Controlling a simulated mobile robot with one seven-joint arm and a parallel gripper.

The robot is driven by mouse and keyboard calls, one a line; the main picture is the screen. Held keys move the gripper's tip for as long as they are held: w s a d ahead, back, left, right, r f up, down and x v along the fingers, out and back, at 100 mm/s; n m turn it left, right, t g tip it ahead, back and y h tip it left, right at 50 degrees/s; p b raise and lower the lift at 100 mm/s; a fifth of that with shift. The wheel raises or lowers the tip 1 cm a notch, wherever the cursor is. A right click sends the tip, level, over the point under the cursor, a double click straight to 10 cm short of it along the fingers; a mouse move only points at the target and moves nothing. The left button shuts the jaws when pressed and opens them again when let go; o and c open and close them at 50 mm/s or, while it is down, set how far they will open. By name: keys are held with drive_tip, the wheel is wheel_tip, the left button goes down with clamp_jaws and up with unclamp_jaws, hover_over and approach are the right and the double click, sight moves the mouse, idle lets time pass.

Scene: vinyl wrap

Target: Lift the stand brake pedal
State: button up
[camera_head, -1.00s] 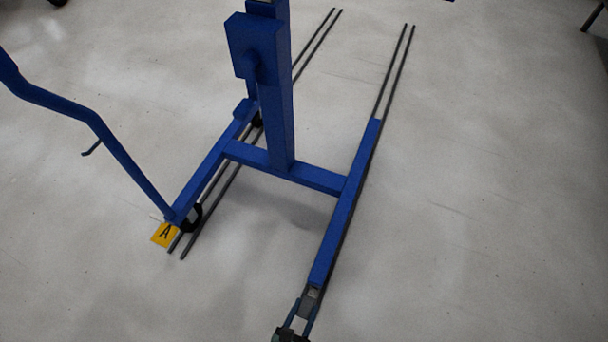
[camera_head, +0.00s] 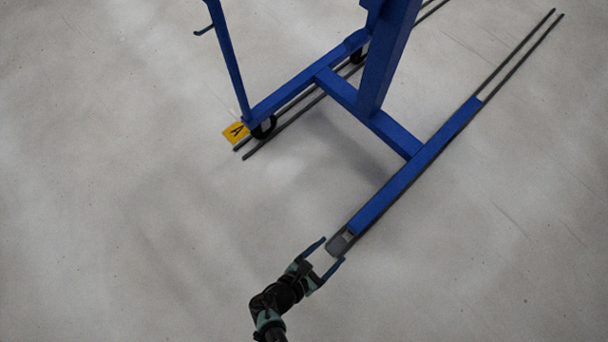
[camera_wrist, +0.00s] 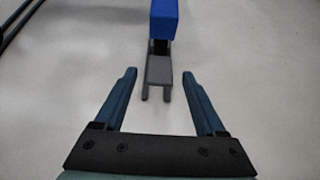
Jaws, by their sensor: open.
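The stand is a blue metal frame with an upright post (camera_head: 388,55) and a long blue foot beam (camera_head: 415,165) at the right. The brake pedal (camera_head: 340,243) is a small grey plate at the near end of that beam. In the wrist view the pedal (camera_wrist: 158,70) lies ahead, centred between my fingers, below the blue beam end (camera_wrist: 163,20). My gripper (camera_head: 333,251) is open and empty, its fingertips on either side of the pedal in the head view. The wrist view shows my gripper (camera_wrist: 159,73) with its tips just short of the pedal; contact cannot be told.
A yellow tag marked A (camera_head: 236,132) lies by the stand's left caster (camera_head: 264,127). Dark rails (camera_head: 520,50) run along the floor beside the beams. A blue handle bar (camera_head: 228,60) rises at the left. The grey floor (camera_head: 130,230) around my gripper is clear.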

drive_tip(key=p+v, duration=0.3)
drive_tip(key=v, duration=0.7)
drive_tip(key=shift+p, duration=0.4)
drive_tip(key=shift+s+a+r, duration=0.1)
drive_tip(key=shift+a, duration=0.05)
